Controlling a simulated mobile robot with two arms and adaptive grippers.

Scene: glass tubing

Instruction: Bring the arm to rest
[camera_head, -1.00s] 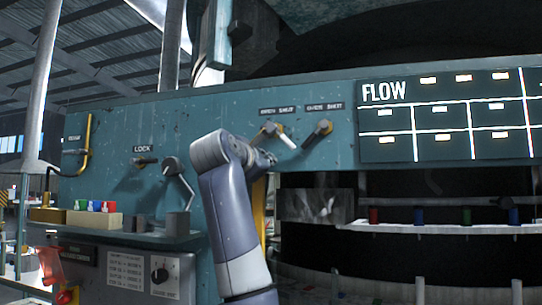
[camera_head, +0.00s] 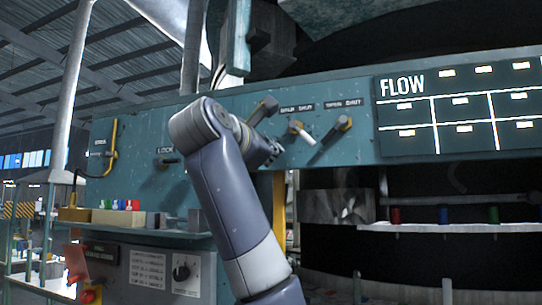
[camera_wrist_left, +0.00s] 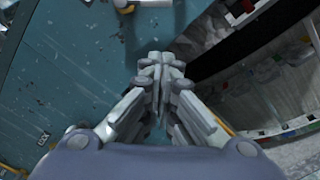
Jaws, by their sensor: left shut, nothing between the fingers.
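My left arm (camera_head: 228,190) rises from the bottom of the head view and bends at its top, in front of the teal panel (camera_head: 345,160). My left gripper (camera_head: 272,152) shows small and dark at the end of the arm, below and left of the white-tipped lever. In the left wrist view the left gripper (camera_wrist_left: 163,75) has its fingers together with nothing between them. Teal panel surface (camera_wrist_left: 70,60) shows behind it there. Whether the fingers touch the panel I cannot tell. My right gripper is in neither view.
Two levers, one white-tipped (camera_head: 301,132) and one dark (camera_head: 336,131), stick out of the panel. The LOCK handle (camera_head: 168,161) is left of my arm. A FLOW board (camera_head: 455,110) hangs at right. A shelf (camera_head: 450,227) with coloured pieces stands below it. Small coloured blocks (camera_head: 120,205) sit at left.

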